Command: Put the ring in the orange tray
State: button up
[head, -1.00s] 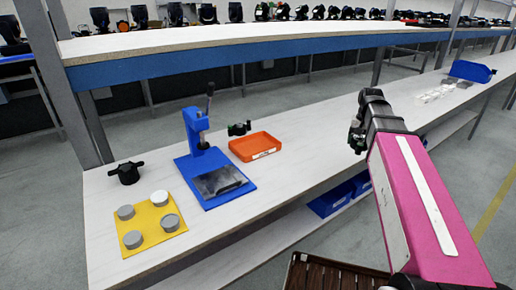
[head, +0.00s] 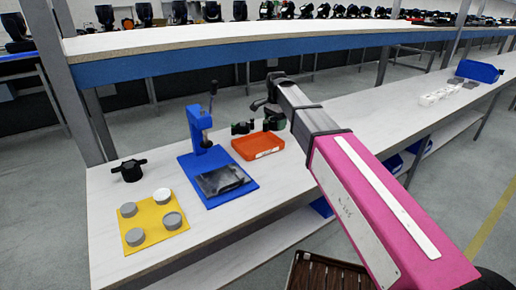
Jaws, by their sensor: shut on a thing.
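The orange tray (head: 257,147) lies on the white bench, right of the blue hand press, and looks empty. My gripper (head: 272,117) is above the bench at the tray's far right edge, seen from behind my arm. It is shut on a small dark thing, which I take to be the ring (head: 273,124). The ring's shape is hard to make out at this size and is partly hidden by the gripper. I cannot tell how high it is above the tray.
A blue press (head: 199,130) with an upright lever stands left of the tray. A small dark part (head: 242,127) sits just behind the tray. A yellow plate (head: 153,221) with several round pucks and a black knob (head: 129,170) are at left. A shelf (head: 250,45) runs behind.

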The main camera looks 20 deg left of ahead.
send_over(258, 147)
jog(key=shift+m, duration=0.5)
jog(key=shift+f, duration=4.95)
jog(key=o, duration=0.9)
jog(key=shift+f, duration=0.1)
notch_tip(258, 147, up, 12)
jog(key=shift+r, duration=0.15)
jog(key=shift+w, duration=0.1)
